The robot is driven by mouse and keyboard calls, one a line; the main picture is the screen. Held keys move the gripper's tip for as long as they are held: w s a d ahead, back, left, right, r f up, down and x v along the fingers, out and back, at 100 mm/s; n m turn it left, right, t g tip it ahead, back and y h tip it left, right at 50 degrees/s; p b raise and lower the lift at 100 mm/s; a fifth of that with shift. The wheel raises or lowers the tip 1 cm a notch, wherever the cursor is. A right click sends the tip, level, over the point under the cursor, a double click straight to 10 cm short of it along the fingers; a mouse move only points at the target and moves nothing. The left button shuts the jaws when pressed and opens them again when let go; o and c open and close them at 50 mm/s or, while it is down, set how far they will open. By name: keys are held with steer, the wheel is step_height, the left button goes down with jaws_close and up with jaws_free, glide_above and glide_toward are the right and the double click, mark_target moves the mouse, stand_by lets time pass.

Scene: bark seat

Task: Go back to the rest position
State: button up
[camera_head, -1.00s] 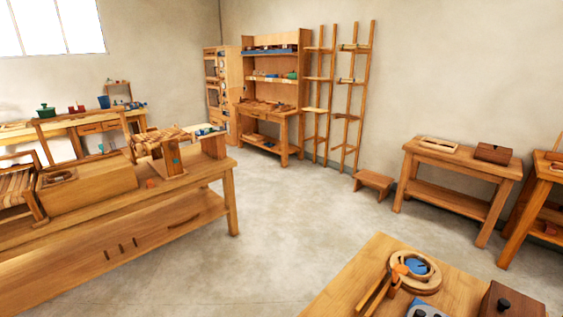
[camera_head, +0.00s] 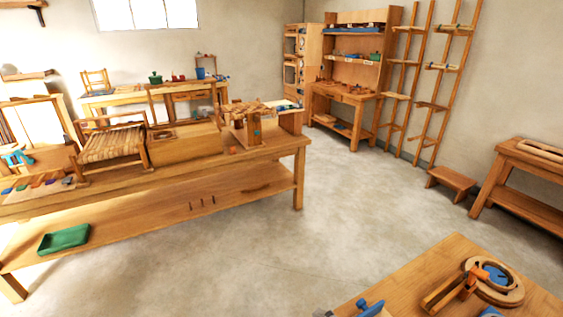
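My gripper is not in view in the head camera, and no part of my arm shows clearly. The long workbench (camera_head: 275,152) stands at the left. On it are a chair with a woven seat (camera_head: 112,146), a wooden box (camera_head: 185,143) and a small woven stool (camera_head: 248,126). A green tray (camera_head: 64,239) lies on its lower shelf.
A nearer table (camera_head: 430,270) at the bottom right holds a round wooden ring (camera_head: 508,291) and tools. A low step stool (camera_head: 451,182) and a side table (camera_head: 525,168) stand at the right. A shelf unit (camera_head: 350,90) and ladder racks (camera_head: 437,85) line the back wall. Open floor (camera_head: 345,215) lies between.

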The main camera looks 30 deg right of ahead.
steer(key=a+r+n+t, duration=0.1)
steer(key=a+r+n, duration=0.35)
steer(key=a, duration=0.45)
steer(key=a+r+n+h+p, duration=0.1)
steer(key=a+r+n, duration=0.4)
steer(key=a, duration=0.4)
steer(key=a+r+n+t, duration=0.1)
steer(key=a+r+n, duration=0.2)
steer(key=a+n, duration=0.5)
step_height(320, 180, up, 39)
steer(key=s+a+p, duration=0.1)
steer(key=p, duration=3.7)
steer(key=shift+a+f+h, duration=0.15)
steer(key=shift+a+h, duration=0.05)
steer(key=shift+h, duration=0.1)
